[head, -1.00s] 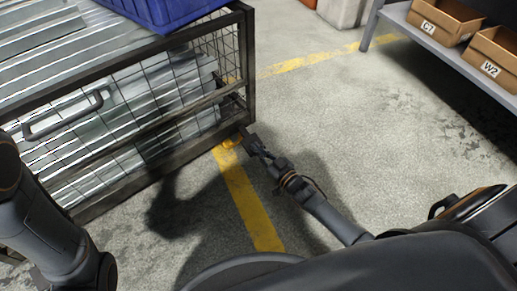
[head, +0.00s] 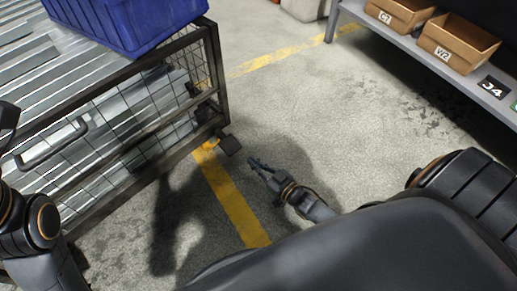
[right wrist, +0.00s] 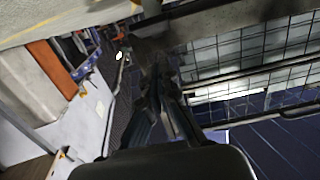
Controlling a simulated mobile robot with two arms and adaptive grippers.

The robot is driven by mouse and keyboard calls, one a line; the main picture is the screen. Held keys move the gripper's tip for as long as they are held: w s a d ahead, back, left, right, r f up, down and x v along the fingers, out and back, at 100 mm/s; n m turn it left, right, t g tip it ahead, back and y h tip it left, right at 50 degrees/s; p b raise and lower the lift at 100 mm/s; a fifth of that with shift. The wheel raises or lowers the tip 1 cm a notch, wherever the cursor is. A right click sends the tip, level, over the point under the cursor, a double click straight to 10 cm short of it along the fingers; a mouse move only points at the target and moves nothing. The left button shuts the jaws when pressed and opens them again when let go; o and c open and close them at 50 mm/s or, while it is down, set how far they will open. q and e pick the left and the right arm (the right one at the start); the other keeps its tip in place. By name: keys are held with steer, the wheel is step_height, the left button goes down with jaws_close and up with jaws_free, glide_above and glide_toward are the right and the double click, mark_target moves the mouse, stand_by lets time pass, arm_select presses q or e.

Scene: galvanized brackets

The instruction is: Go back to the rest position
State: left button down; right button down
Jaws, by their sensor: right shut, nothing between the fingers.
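My right gripper (head: 254,161) is low over the concrete floor in the head view, just right of the cage cart's near corner. Its fingers are closed together with nothing between them, and a small gap separates it from the dark caster (head: 230,145) in that view. In the right wrist view the closed fingers (right wrist: 158,75) point along the cart's frame. My left arm shows at the left edge of the head view, but I cannot make out its gripper there.
A wire-mesh cage cart (head: 145,66) with metal inside stands at left, a blue bin (head: 130,22) on top. A yellow floor line (head: 232,200) runs beside it. A shelf (head: 400,52) with cardboard boxes (head: 458,45) is at upper right. The floor between is clear.

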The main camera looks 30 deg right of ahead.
steer(key=shift+v, duration=0.75)
steer(key=shift+f, duration=0.15)
